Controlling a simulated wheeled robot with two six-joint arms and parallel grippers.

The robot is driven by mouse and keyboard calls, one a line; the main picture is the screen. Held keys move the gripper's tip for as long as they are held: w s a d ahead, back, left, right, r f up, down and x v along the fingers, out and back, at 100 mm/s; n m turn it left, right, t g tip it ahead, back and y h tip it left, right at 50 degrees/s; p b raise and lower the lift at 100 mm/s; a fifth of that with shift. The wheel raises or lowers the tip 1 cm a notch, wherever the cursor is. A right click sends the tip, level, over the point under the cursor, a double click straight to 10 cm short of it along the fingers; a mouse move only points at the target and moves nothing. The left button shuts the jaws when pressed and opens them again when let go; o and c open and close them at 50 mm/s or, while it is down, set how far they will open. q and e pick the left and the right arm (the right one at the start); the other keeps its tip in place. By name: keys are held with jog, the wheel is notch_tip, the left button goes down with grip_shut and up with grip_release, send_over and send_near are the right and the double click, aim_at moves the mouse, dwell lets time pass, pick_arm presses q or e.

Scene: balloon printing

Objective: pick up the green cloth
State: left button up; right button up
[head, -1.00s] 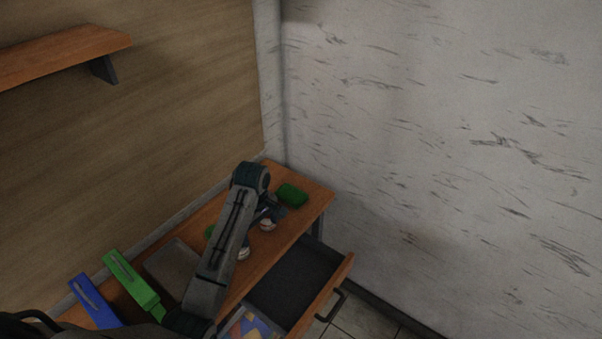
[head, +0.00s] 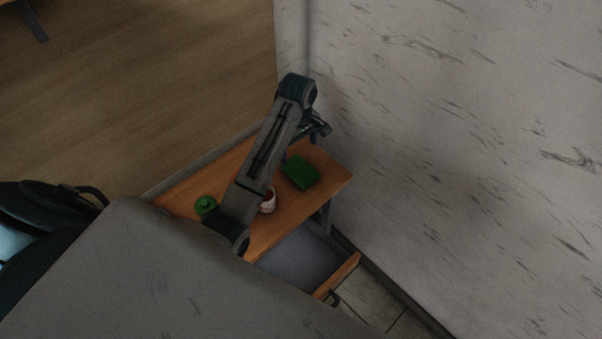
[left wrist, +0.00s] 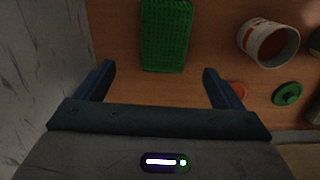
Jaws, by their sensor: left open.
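The green cloth (head: 300,172) lies folded as a thick rectangle on the wooden table, near its far right corner. In the left wrist view the cloth (left wrist: 165,35) shows a ribbed texture, ahead of the fingers and between their lines. My left gripper (head: 320,128) is just beyond the cloth, above the table's far end near the wall. In the left wrist view its two fingers (left wrist: 158,72) are spread wide with nothing between them. My right gripper does not show.
A white cup (head: 267,203) with reddish contents stands near the cloth. A round green lid (head: 205,205) lies further left. A drawer (head: 303,258) hangs open at the table's front. The white wall (head: 430,130) is close to the table's far end.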

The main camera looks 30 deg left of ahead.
aim_at(299, 167)
pick_arm(q)
notch_tip(299, 167, down, 3)
jog(key=shift+w+f+p, duration=0.1)
jog(key=shift+f+p, duration=0.1)
jog(key=shift+p, duration=0.3)
jog(key=f+p, duration=0.1)
jog(key=f, duration=0.1)
jog(key=s+f+p, duration=0.1)
jog(key=f, duration=0.1)
jog(key=shift+d, duration=0.2)
jog(key=shift+f, duration=0.4)
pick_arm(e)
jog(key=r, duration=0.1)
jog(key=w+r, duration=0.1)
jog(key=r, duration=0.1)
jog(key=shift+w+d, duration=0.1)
pick_arm(q)
jog(key=c, duration=1.1)
jog(key=shift+o, duration=0.2)
jog(key=shift+w+r, duration=0.1)
jog(key=shift+r, duration=0.05)
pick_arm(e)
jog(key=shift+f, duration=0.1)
